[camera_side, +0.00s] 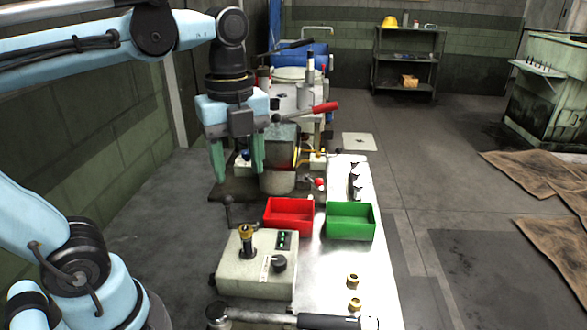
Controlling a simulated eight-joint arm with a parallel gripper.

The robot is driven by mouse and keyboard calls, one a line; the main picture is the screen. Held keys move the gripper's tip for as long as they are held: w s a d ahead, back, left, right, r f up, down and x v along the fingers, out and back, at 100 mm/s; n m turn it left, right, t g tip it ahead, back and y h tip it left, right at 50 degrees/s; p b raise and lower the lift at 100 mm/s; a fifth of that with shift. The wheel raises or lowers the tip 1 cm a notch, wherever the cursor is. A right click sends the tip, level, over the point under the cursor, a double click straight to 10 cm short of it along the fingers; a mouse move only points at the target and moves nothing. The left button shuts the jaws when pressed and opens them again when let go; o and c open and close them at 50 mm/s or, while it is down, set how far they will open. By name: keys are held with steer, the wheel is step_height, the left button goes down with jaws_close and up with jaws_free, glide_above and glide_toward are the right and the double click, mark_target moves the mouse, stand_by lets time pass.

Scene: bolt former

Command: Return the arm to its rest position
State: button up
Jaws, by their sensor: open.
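My gripper (237,168) hangs from my light blue arm at the upper left of the side view. Its two green fingers point down and stand apart, with nothing seen between them. It is in front of the bolt former (283,130), a grey machine with a red-handled lever (322,108). The fingers hide part of the machine's left side. From this view I cannot tell the exact gap between the fingers and the machine.
A red bin (290,226) and a green bin (350,236) stand on the metal table (330,275). A control box (255,275) is at their left front. Two brass-coloured pieces (354,292) and a black-handled tool (285,319) lie near the front. A shelf (405,67) stands far back.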

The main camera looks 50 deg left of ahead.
steer(key=w+f+n+t, duration=0.4)
steer(key=f+n+t, duration=0.3)
steer(key=n, duration=1.3)
step_height(320, 180, down, 2)
steer(key=shift+a, duration=0.2)
